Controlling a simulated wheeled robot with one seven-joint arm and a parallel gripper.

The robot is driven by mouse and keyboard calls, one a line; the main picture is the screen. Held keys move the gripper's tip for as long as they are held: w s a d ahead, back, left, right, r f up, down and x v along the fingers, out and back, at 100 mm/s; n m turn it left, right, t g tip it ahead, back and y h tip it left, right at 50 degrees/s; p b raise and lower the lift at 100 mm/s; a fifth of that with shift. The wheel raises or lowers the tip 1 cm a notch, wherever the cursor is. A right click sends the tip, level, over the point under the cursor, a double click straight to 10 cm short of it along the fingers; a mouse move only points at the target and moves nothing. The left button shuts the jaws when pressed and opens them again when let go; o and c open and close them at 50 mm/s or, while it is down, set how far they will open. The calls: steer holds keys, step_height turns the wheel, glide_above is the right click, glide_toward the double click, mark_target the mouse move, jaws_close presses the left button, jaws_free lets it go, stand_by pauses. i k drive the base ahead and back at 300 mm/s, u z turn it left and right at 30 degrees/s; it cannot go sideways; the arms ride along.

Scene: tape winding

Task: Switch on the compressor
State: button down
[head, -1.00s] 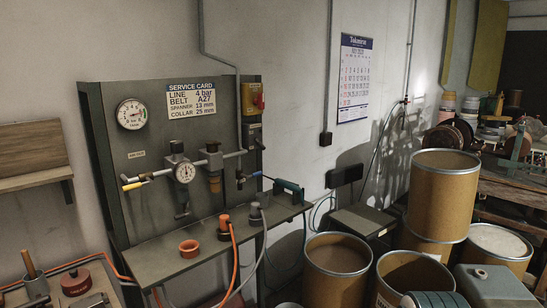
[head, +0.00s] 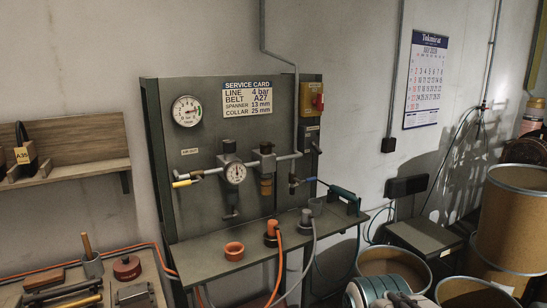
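A yellow switch box (head: 312,98) with a red rotary knob (head: 319,102) is mounted at the upper right of the grey service panel (head: 240,130) in the head view. The knob faces right. Its exact setting is too small to tell. No label naming the compressor can be read on or below the box. The compressor itself cannot be made out with certainty. A pressure gauge (head: 187,111) is at the panel's upper left and a regulator gauge (head: 234,173) is lower down. My gripper is not in view.
A shelf (head: 230,265) below the panel holds an orange ring (head: 234,251) and hose fittings. A workbench (head: 130,275) with tools is at left. Drums (head: 515,225) and a dark box (head: 425,242) crowd the right. A finned teal cylinder (head: 375,290) is at the bottom edge.

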mark_target(316, 147)
steer(key=i, duration=0.95)
steer(key=z, duration=0.6)
